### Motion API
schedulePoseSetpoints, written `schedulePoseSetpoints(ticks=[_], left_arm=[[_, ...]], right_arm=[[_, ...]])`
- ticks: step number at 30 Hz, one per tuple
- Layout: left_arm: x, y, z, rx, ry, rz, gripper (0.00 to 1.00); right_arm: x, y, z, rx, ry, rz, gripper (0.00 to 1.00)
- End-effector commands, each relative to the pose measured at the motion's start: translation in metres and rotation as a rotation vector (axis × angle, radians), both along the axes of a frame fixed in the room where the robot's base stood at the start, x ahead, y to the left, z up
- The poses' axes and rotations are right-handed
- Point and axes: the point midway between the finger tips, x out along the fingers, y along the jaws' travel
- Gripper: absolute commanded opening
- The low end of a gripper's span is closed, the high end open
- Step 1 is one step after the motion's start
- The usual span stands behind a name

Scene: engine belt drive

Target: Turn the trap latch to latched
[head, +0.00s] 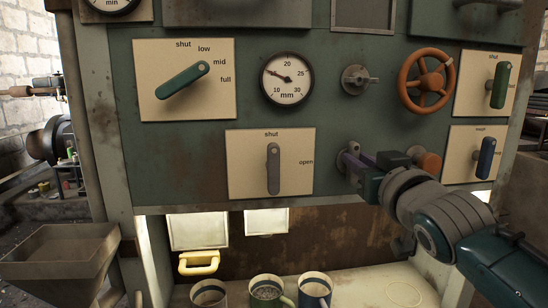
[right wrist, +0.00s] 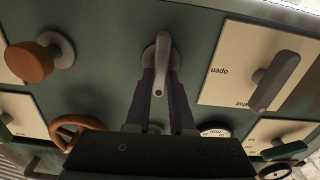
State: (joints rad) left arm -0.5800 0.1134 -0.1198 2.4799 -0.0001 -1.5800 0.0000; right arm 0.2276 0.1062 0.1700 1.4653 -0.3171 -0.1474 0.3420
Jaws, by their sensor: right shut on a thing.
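A grey lever handle (right wrist: 163,58) on a round mount shows in the right wrist view. I take it to be the trap latch, though no label on it is readable. Its upper part also shows in the head view (head: 353,147), low on the green panel. My right gripper (head: 350,163) is shut on this handle, with one dark finger on each side of it in the right wrist view (right wrist: 161,88). In the head view the gripper and arm cover much of the handle. My left gripper is not in view.
Left of the handle is a shut/open plate (head: 240,180) with an upright grey lever (head: 273,168). Right of it are an orange-brown knob (head: 430,161) and a plate with a blue lever (head: 487,158). Above are another grey knob (head: 357,79) and an orange handwheel (head: 426,81). Mugs stand below.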

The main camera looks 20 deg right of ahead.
Motion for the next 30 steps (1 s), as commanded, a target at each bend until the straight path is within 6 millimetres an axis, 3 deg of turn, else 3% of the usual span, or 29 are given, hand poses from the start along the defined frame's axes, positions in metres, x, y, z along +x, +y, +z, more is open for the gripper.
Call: schedulePoseSetpoints(ticks=[8, 30], left_arm=[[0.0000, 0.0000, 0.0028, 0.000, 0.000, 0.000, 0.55], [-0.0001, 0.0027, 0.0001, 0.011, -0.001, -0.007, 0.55]], right_arm=[[0.0006, 0.0021, -0.0002, -0.160, 0.040, 0.000, 0.00], [0.0021, 0.0089, -0.0055, -0.840, 0.202, 0.001, 0.00]])
